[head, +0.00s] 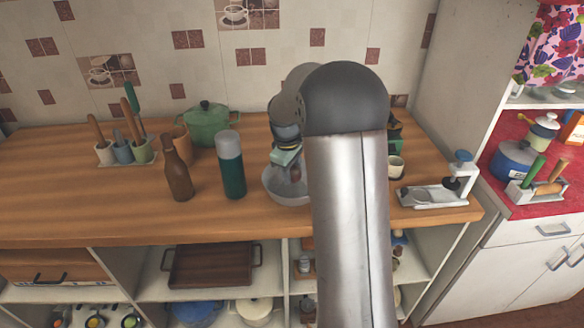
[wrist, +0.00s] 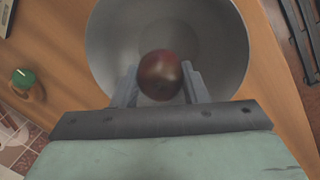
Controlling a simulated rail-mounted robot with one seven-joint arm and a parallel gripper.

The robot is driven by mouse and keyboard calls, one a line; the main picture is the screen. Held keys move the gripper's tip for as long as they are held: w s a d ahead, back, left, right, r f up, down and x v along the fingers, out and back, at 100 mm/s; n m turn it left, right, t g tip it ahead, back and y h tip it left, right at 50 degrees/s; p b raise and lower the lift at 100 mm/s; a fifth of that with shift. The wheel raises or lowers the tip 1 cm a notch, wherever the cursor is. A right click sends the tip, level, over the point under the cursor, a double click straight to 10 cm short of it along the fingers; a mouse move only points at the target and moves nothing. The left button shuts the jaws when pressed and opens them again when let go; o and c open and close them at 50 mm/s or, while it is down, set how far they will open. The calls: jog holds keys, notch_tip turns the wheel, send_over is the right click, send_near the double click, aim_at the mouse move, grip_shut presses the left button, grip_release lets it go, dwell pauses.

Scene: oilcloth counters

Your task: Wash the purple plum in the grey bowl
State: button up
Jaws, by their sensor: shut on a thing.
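The purple plum (wrist: 160,75) is dark reddish purple and sits between my gripper's fingertips (wrist: 158,84) in the wrist view. My gripper is shut on it. The grey bowl (wrist: 112,40) is round and lies behind the plum in that view, with the plum over its inside. In the head view the bowl (head: 283,194) stands on the wooden counter, partly hidden by my arm. My gripper (head: 292,172) points down into the bowl's opening there. I cannot tell whether the plum touches the bowl's bottom.
A green flask (head: 231,170) and a brown bottle (head: 177,172) stand left of the bowl. A green pot (head: 208,125) is behind. A small cup (head: 396,167) and a clamp-like device (head: 440,190) stand to the right. The counter's left front (head: 80,205) is clear.

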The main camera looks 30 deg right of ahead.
jog(key=shift+f+b, duration=1.4)
jog(key=shift+f, duration=1)
jog(key=shift+r, duration=0.15)
dwell(2.5)
jog(key=shift+r+p, duration=3.1)
jog(key=shift+r, duration=1.25)
